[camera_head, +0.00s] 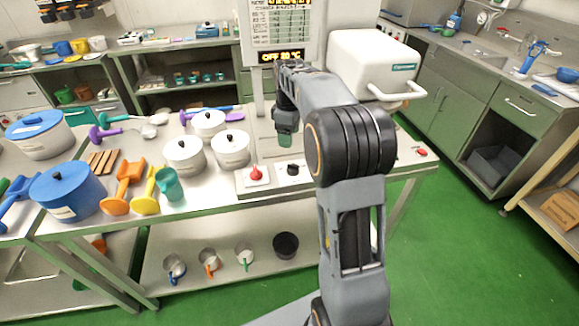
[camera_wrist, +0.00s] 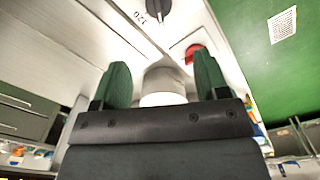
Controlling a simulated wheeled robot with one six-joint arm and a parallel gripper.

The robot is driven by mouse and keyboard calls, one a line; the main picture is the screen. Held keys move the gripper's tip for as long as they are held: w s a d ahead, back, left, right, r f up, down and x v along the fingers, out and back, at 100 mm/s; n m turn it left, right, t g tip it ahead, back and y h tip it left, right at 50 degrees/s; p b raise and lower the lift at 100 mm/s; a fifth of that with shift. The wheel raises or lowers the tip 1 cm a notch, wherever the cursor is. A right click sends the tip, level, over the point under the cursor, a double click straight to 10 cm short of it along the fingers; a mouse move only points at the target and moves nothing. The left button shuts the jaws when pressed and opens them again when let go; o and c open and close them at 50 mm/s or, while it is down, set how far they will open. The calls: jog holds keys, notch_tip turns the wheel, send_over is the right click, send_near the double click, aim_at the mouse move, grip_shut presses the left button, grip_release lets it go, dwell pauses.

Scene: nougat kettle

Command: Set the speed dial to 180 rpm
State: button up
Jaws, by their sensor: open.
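A black dial (camera_wrist: 158,12) shows at the top of the wrist view, cut off by the frame edge, with a printed 120 beside it. A black knob (camera_head: 293,169) stands on the panel on the bench in the head view, beside my arm; its scale is too small to read there. My gripper (camera_head: 285,138) is above and behind the panel in the head view, fingers pointing down. In the wrist view my gripper (camera_wrist: 162,78) has its two green fingers apart. The dial lies beyond the fingertips, not between them. A pale grey cylinder shows between the fingers.
A red knob (camera_head: 256,173) sits left of the black knob, and a red button (camera_head: 421,152) is at the bench's right. White lidded pots (camera_head: 184,156) stand left of my gripper. A white machine (camera_head: 374,62) stands behind. A display (camera_head: 283,56) reads OFF 80 °C.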

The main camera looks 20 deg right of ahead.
aim_at(289, 164)
notch_tip(289, 164, down, 13)
jog(key=shift+r, duration=0.15)
dwell(0.4)
jog(key=shift+c, duration=0.5)
jog(key=c, duration=0.8)
